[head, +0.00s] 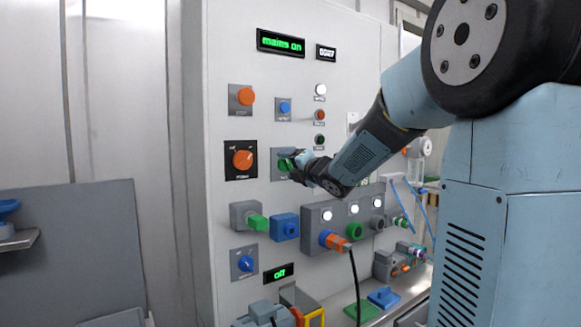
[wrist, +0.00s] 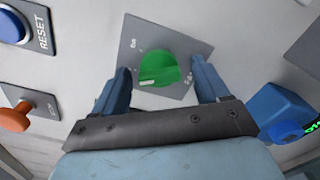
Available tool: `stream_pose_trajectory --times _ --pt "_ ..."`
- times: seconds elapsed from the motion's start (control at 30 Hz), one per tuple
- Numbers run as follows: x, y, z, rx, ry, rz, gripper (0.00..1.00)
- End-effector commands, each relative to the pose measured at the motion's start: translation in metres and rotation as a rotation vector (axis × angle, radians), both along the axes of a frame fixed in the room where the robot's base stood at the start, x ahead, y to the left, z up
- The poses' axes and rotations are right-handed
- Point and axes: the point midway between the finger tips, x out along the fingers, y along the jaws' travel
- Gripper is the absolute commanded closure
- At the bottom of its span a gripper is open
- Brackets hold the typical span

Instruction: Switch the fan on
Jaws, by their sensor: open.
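A green rotary knob (head: 286,164) on a grey square plate is on the upright white panel. In the wrist view the green knob (wrist: 158,71) has a pale pointer mark toward its left side, and its plate carries small lettering I cannot read for certain. My gripper (head: 298,160) is at this knob. In the wrist view my gripper (wrist: 161,80) is open, with one finger on each side of the knob.
A display (head: 281,43) reads "mains on"; a lower display (head: 279,273) reads "off". An orange rotary knob (head: 242,159) is left of my gripper, and a blue button (head: 285,107) is above. Plugs and a grey socket box (head: 313,216) jut out below.

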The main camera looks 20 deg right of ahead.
Motion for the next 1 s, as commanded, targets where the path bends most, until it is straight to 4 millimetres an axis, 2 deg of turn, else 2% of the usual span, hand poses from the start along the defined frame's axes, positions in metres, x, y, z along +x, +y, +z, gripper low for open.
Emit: stream_pose_trajectory --times 0.1,0.67,1.0 --pt "-0.0001 -0.0003 0.0 0.0 0.0 0.0 0.27" --pt "-0.0003 -0.0013 -0.0007 0.0 0.001 -0.002 0.8" --pt "-0.0002 -0.0017 -0.0017 0.043 0.017 -0.002 0.81"
